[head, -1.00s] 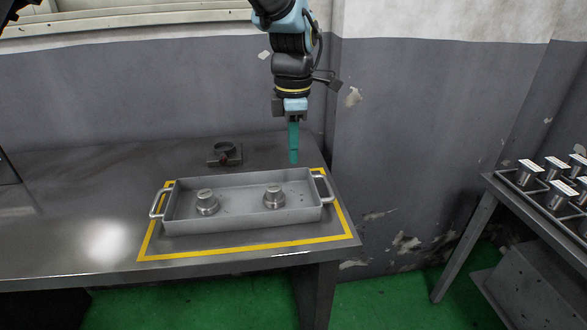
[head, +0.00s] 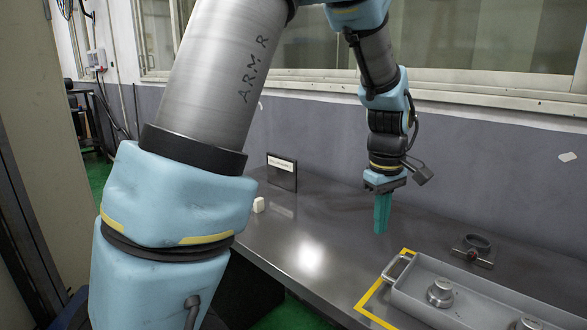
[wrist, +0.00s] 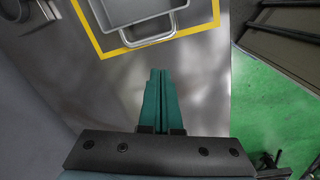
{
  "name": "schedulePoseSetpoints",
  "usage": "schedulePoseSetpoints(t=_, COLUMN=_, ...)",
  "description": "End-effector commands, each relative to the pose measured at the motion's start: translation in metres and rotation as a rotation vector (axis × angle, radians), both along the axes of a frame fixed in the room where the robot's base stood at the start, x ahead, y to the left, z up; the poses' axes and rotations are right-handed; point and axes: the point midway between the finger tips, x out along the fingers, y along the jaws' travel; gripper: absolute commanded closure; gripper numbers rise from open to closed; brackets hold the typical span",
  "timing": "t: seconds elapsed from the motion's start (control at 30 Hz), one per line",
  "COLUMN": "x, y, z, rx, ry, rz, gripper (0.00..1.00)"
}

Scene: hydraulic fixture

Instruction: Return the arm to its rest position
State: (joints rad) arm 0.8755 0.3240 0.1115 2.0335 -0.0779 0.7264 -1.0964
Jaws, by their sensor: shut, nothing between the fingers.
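My gripper (head: 381,213) points down above the metal table, left of the grey tray. Its teal fingers are pressed together with nothing between them. They also show in the wrist view (wrist: 160,75), with the tray's handle and corner ahead of them. My arm comes in from the top of the head view, and its large links fill the left side.
The grey tray (head: 415,306) stands inside a yellow outline (head: 366,298) and holds metal cylindrical parts (head: 439,292). A dark clamp-like fixture (head: 474,251) sits behind it. A black sign (head: 282,172) and a small white block (head: 259,205) stand farther left on the table (head: 300,225).

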Motion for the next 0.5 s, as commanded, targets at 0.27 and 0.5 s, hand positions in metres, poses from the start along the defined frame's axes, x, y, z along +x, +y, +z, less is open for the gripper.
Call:
schedulePoseSetpoints(t=0.27, x=0.021, y=0.164, z=-0.009, rx=0.013, ry=-0.062, rz=-0.213, gripper=1.0)
schedulePoseSetpoints(t=0.5, x=-0.006, y=0.261, z=-0.018, rx=0.054, ry=-0.107, rz=-0.393, gripper=1.0)
